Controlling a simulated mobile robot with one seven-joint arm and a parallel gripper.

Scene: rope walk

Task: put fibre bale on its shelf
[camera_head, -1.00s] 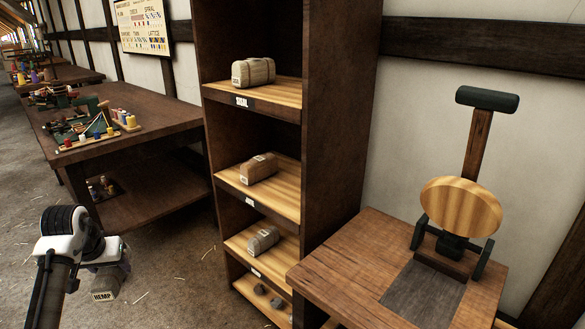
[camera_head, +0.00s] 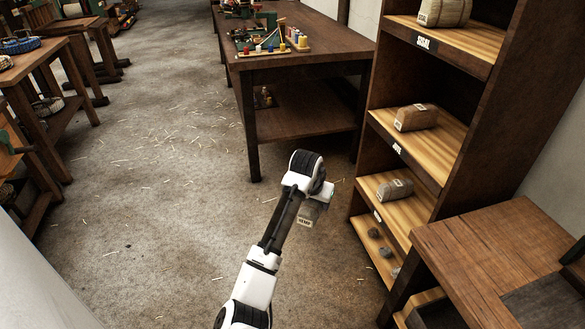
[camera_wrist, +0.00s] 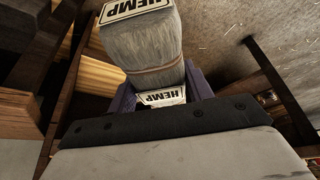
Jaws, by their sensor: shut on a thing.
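The fibre bale (camera_head: 312,211) is grey with a white HEMP label, and my gripper (camera_head: 314,200) holds it above the floor, left of the shelf unit (camera_head: 490,130). In the wrist view the bale (camera_wrist: 155,50) shows large, with a brown cord around it and HEMP labels on it. My gripper (camera_wrist: 162,92) is shut on it, though the bale hides much of the jaws. The top visible shelf is labelled SISAL and bears a pale bale (camera_head: 445,12). A brown bale (camera_head: 415,117) lies on the shelf below, and a grey bale (camera_head: 395,189) lower still; those labels are too small to read surely.
Several dark lumps (camera_head: 378,242) lie on the lowest visible shelf. A wooden bench (camera_head: 500,255) stands close at the right front. A long worktable (camera_head: 305,40) with coloured spools stands behind. Smaller tables (camera_head: 35,75) line the left. The straw-strewn floor (camera_head: 165,190) between is open.

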